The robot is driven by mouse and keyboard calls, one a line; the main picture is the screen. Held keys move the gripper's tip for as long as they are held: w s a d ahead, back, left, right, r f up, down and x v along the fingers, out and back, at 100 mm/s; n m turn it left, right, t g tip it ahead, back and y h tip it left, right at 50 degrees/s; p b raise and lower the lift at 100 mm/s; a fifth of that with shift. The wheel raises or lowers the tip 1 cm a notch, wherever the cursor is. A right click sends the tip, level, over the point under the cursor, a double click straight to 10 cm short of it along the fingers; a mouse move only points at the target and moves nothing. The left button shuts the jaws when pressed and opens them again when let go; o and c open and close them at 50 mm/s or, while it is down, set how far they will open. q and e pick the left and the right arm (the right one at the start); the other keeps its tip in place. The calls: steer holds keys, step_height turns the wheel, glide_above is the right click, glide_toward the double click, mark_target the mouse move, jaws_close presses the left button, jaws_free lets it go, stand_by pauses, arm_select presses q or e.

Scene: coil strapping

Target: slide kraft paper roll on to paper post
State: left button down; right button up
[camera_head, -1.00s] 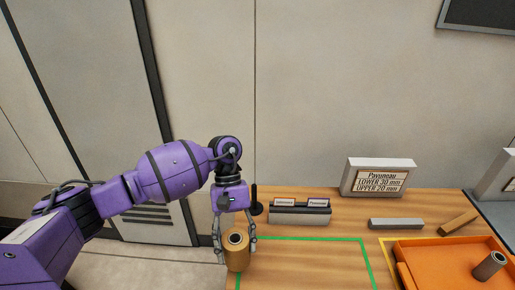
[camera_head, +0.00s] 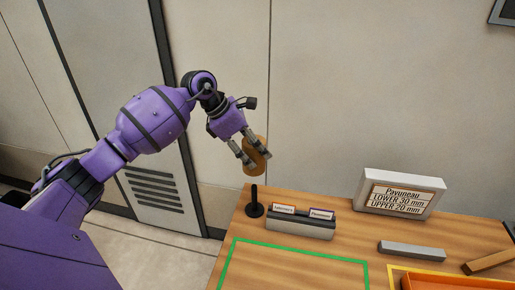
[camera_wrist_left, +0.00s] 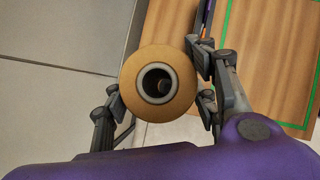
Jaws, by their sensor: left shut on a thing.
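My left gripper (camera_head: 256,160) is shut on the kraft paper roll (camera_head: 257,147), a brown cylinder with a pale core. It holds the roll tilted in the air above the back left of the table. In the left wrist view the roll (camera_wrist_left: 130,76) shows end-on between the fingers, its core hole open toward the camera. The paper post (camera_head: 254,200), a thin black upright rod on a round base, stands at the table's back left corner. The roll is above the post and apart from it. My right gripper is not in view.
A grey holder with two label cards (camera_head: 299,228) stands just right of the post. A sign block (camera_head: 400,192), a grey bar (camera_head: 411,251), a wooden bar (camera_head: 488,262) and an orange tray (camera_head: 440,283) lie further right. The green-outlined area (camera_head: 295,265) is clear.

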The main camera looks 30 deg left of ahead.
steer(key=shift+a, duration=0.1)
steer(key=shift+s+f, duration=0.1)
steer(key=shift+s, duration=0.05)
arm_select(q)
steer(key=shift+f+b, duration=1.3)
steer(key=shift+f, duration=1.55)
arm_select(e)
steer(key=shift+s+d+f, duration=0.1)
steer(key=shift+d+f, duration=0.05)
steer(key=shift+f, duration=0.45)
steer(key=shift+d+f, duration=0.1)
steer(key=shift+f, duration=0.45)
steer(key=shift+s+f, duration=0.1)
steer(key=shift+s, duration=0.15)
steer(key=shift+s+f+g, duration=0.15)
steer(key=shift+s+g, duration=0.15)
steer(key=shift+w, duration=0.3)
arm_select(q)
steer(key=shift+f, duration=0.15)
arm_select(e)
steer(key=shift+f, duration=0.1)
